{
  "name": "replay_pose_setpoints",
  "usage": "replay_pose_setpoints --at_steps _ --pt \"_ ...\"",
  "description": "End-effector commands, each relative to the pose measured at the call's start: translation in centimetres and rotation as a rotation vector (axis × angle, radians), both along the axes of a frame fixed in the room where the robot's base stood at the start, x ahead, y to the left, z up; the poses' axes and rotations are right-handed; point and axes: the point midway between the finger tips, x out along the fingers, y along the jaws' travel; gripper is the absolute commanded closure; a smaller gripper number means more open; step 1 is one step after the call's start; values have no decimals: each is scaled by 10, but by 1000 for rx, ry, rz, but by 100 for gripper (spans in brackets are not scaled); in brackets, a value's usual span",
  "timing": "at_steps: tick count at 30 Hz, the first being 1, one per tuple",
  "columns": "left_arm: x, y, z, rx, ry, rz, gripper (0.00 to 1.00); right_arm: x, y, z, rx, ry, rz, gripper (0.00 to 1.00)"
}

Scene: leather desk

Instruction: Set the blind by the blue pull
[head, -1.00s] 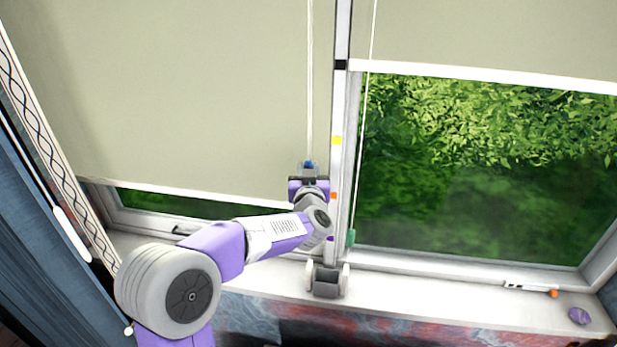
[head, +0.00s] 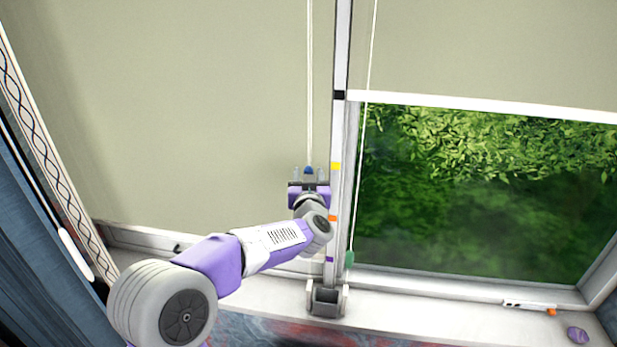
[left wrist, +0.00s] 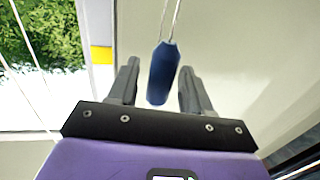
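The blue pull (head: 308,170) hangs on a pale cord (head: 309,90) in front of the left blind (head: 190,110), about level with the yellow mark (head: 335,166) on the white post. My left gripper (head: 309,174) is open around the pull. In the left wrist view the pull (left wrist: 163,73) hangs between the two spread fingers (left wrist: 158,88), with a gap on each side. The left blind is down to about the bottom window frame, with no greenery showing below it. My right gripper is not in view.
The post also has black (head: 339,95), orange (head: 332,218) and purple (head: 329,259) marks. The right blind (head: 490,50) is partly raised; its green pull (head: 349,258) hangs beside the post. A grey bracket (head: 327,298), a white marker (head: 528,306) and a purple stone (head: 577,335) lie on the sill.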

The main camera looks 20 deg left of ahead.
Motion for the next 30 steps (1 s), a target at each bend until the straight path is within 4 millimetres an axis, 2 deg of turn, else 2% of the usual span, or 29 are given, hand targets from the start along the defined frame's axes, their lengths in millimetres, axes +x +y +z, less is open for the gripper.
replay_pose_setpoints --at_steps 10,21,25,30 --pt "-5 -2 -1 -1 0 -1 51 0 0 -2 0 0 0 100" --pt "-56 -28 -1 -2 -1 -2 51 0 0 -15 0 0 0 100" --pt "-66 -32 -1 -1 0 -1 51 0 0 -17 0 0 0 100" --pt "-69 -33 0 0 1 0 51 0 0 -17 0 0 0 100"
